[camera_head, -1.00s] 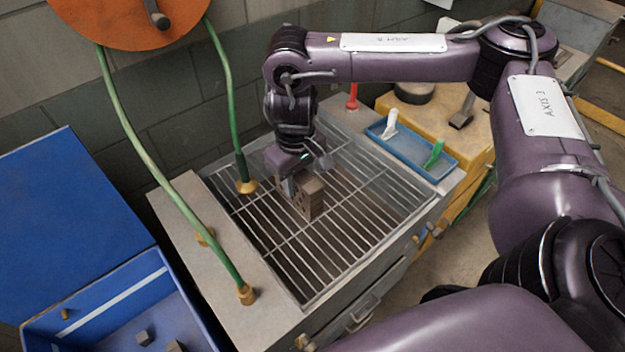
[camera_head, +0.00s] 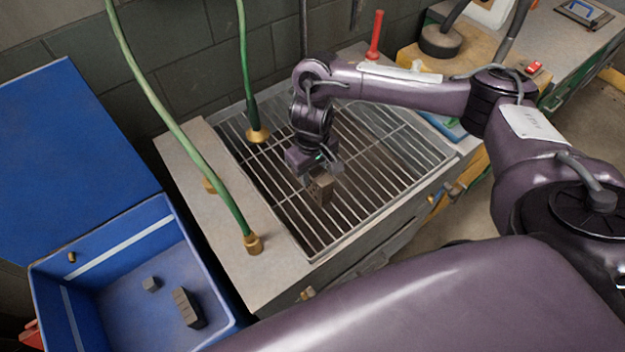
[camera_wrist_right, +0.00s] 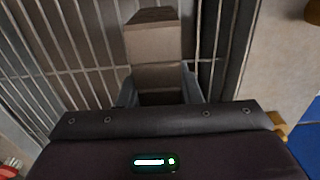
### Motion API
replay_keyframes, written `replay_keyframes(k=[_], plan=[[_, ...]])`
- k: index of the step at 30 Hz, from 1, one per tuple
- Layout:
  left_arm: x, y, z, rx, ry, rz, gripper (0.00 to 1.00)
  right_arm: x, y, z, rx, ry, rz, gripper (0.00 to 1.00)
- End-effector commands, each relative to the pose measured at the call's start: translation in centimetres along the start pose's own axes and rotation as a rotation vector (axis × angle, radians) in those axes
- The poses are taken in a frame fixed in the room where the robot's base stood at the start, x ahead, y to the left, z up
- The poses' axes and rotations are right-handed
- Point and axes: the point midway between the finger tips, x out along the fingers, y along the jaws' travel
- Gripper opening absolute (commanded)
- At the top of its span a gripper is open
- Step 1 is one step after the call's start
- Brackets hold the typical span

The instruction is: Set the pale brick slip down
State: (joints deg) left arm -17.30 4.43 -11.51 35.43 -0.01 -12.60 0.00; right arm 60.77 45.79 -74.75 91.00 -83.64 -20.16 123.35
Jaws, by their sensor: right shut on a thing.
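My left gripper is not in view.
An open blue bin (camera_head: 127,285) holds a small grey cube (camera_head: 151,284) and a dark block (camera_head: 187,308). A red upright tool (camera_head: 375,36) stands behind. Grate bars around the brick are bare.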

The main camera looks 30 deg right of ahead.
Motion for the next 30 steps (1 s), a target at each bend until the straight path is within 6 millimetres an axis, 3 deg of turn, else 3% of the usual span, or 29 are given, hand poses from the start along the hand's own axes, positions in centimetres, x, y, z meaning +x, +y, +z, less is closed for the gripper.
replay_keyframes(k=[1,5,17,18,21,23,30], plan=[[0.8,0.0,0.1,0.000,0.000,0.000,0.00,1.4,-0.1,0.1,0.002,-0.005,-0.003,0.02],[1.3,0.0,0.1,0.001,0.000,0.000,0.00,2.8,-0.1,0.1,0.002,-0.004,-0.002,0.02],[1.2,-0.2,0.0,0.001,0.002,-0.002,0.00,3.1,0.0,0.1,0.001,-0.002,0.000,0.02],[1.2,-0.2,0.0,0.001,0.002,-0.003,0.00,3.2,0.0,0.1,0.001,-0.003,0.000,0.33],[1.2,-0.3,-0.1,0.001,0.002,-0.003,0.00,3.1,0.0,0.1,0.000,-0.002,0.000,0.46],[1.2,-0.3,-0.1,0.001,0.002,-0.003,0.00,3.1,0.0,0.1,0.000,-0.002,0.000,0.53],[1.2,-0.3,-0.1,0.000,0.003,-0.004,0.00,3.1,0.0,0.1,0.001,-0.002,0.000,0.53]])
